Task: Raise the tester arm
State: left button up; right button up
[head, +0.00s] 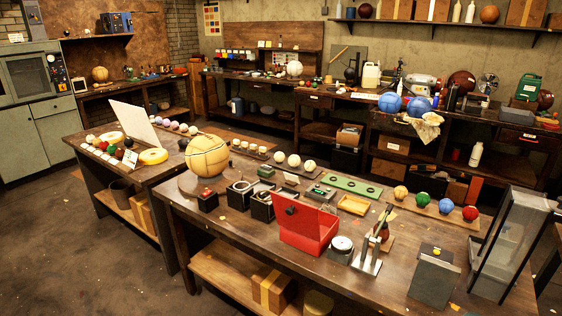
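A small bench device with a slanted metal arm (379,232) stands near the front of the central wooden table; it looks like the tester. Its arm leans up to the right from a pale metal base (367,263). A dark red ball (381,231) sits right beside or behind the arm; I cannot tell if they touch. Neither of my grippers shows in the head view.
An open red box (305,232) and a round gauge-like object (342,244) stand left of the device. A grey box (433,274) and a tall clear-sided case (508,240) stand right. Colored balls (445,206) lie behind. The floor (70,240) at left is clear.

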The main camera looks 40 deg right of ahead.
aim_at(382, 224)
jog(key=k+z, duration=0.1)
jog(key=z, duration=1.85)
jog(key=j, duration=0.1)
jog(key=i+z, duration=0.05)
